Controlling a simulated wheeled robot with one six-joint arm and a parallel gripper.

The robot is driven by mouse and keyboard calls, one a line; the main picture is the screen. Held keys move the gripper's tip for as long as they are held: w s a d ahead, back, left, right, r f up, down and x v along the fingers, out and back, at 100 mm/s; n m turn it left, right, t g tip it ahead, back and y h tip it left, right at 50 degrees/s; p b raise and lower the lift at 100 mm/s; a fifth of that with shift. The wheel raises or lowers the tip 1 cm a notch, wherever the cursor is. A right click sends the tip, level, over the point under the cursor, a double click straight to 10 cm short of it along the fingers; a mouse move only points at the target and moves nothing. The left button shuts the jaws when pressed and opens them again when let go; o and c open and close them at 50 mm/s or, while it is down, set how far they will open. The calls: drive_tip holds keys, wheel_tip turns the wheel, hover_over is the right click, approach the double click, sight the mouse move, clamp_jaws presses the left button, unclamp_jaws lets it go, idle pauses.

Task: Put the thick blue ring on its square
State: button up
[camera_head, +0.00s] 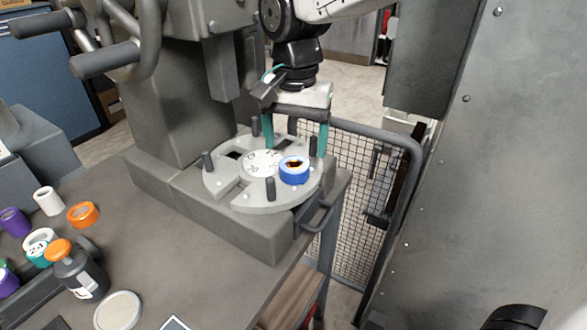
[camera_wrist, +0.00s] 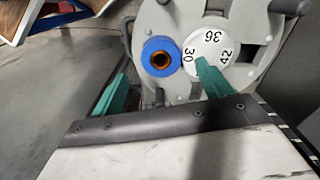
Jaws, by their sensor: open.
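The thick blue ring (camera_head: 294,172) lies flat on the round grey plate (camera_head: 257,204) of the machine, right of the white numbered dial (camera_head: 261,163). An orange-brown inside shows in its hole. In the wrist view the ring (camera_wrist: 147,50) sits left of the dial (camera_wrist: 212,45). What is under the ring is hidden. A dark square opening (camera_head: 234,154) shows in the plate beyond the dial, and one also shows in the wrist view (camera_wrist: 246,53). My gripper (camera_head: 296,151) is open and empty, teal fingers pointing down, near the ring; I cannot tell their exact height.
Several dark upright pegs, one at the front (camera_head: 270,188), stand around the plate. A mesh guard (camera_head: 345,190) is behind right. Coloured rings, including an orange one (camera_head: 83,214), and an orange-capped bottle (camera_head: 80,275) stand at left.

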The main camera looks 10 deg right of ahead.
sight(294, 158)
wheel_tip(294, 158, down, 5)
drive_tip(key=shift+a+r, duration=0.1)
drive_tip(key=shift+r, duration=0.05)
drive_tip(key=c, duration=1.3)
drive_tip(key=shift+r, duration=0.2)
